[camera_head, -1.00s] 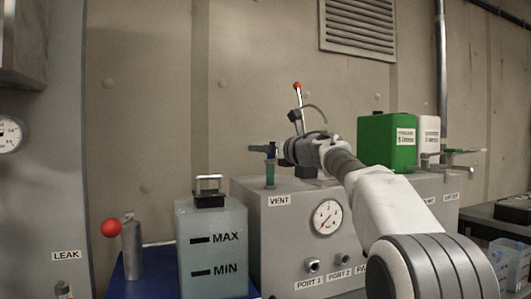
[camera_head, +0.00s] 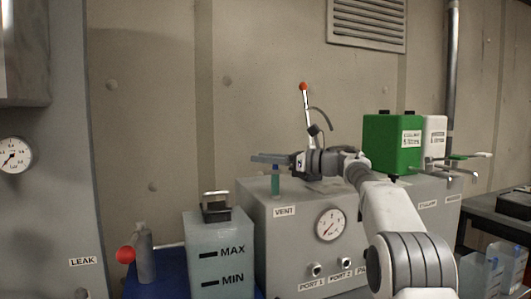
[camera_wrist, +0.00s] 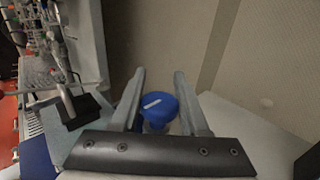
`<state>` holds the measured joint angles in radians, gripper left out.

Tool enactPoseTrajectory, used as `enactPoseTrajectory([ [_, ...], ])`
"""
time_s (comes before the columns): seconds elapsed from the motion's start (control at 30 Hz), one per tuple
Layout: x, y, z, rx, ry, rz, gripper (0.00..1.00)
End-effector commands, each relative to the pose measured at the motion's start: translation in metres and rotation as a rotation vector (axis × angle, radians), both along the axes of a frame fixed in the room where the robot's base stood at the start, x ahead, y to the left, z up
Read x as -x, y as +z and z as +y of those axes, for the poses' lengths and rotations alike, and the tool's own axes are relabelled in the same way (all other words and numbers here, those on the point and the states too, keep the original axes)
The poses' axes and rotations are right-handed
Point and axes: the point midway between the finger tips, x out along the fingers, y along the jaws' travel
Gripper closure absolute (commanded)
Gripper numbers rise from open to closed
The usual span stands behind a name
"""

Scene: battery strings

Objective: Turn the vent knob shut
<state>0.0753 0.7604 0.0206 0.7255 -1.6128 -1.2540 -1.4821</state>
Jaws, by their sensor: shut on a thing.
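The vent knob is blue with a white line on top and shows in the wrist view (camera_wrist: 158,108) between the two fingers of my gripper (camera_wrist: 160,98). The fingers are shut on it from both sides. In the head view my gripper (camera_head: 268,158) sits level at the top of a green-blue vent stem (camera_head: 275,186), which rises from the grey box (camera_head: 262,240) above its VENT label (camera_head: 284,211). The fingers hide the knob in this view. My arm reaches in from the right, over the box.
A translucent MAX/MIN tank (camera_head: 220,265) with a black-capped handle stands left of the box. A red-ended grey cylinder (camera_head: 146,255) stands farther left. A red-tipped lever (camera_head: 304,88) rises behind my gripper. A green canister (camera_head: 390,145) stands behind my arm.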

Motion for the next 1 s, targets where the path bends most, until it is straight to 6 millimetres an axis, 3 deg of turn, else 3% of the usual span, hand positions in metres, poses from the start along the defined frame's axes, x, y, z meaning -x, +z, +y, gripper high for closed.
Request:
enactPoseTrajectory([
  [0.4, 0.0005, -0.0006, 0.0007, 0.0, 0.007, 0.001, 1.0],
  [0.43, 0.0005, -0.0006, 0.0007, 0.001, 0.007, 0.001, 0.52],
  [0.57, 0.0004, -0.0006, 0.0007, 0.0, 0.007, 0.001, 0.29],
  [0.87, 0.0004, -0.0003, 0.0, 0.0, 0.006, 0.001, 0.26],
  [1.0, 0.0032, -0.001, -0.0091, 0.001, 0.003, 0.001, 0.26],
])
